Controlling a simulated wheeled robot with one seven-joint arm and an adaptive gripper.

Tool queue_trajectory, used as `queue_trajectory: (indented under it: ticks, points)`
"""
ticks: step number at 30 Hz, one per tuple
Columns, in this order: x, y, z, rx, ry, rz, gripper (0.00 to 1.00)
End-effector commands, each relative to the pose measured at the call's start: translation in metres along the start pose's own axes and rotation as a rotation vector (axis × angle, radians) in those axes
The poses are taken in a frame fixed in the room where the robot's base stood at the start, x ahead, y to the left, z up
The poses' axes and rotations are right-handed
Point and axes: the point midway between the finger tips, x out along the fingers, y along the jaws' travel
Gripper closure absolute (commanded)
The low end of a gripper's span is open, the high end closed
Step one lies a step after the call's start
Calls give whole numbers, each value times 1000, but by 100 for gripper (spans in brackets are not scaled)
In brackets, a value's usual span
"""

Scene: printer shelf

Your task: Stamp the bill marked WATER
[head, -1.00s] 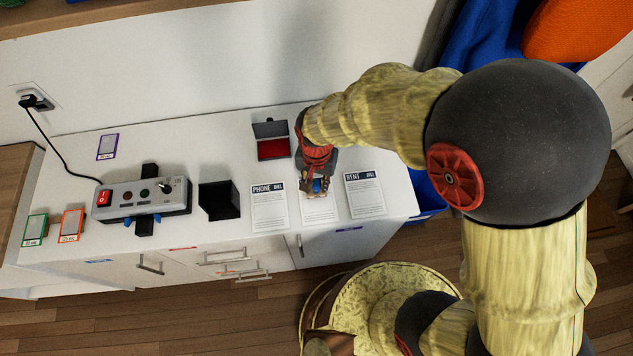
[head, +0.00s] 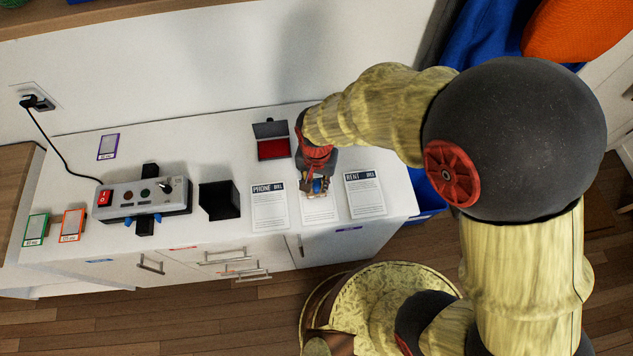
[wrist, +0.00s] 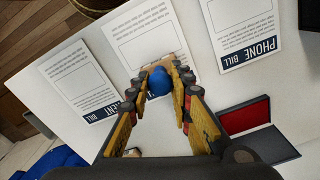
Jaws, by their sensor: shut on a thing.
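My gripper (head: 318,187) is shut on a blue-knobbed stamp, with the blue knob (wrist: 158,80) between its fingertips (wrist: 160,83) in the wrist view. The stamp is over the middle bill (head: 318,210), which lies between the other two. I cannot tell whether the stamp touches the paper. The middle bill's heading is hidden by my gripper, so its name cannot be read; an empty outlined box (wrist: 147,35) shows on it. The PHONE bill (head: 269,208) lies to its left and the RENT bill (head: 364,195) to its right in the head view.
An open red ink pad (head: 273,149) lies behind the bills. A black open box (head: 219,200) and a grey switch box (head: 143,201) stand to the left. Several small framed cards lie farther left. The counter's front edge is close to the bills.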

Motion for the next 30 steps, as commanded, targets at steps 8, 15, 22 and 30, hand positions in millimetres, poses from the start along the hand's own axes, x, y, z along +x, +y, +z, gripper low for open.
queue_trajectory:
  ticks: [8, 15, 22, 30]
  points:
    - [-17, 1, 1, 0, -3, 2, 95]
    - [-35, 1, 1, 0, -2, 2, 95]
    - [-52, 0, 0, 0, -1, 1, 95]
    - [-69, 0, 0, 0, -1, 1, 95]
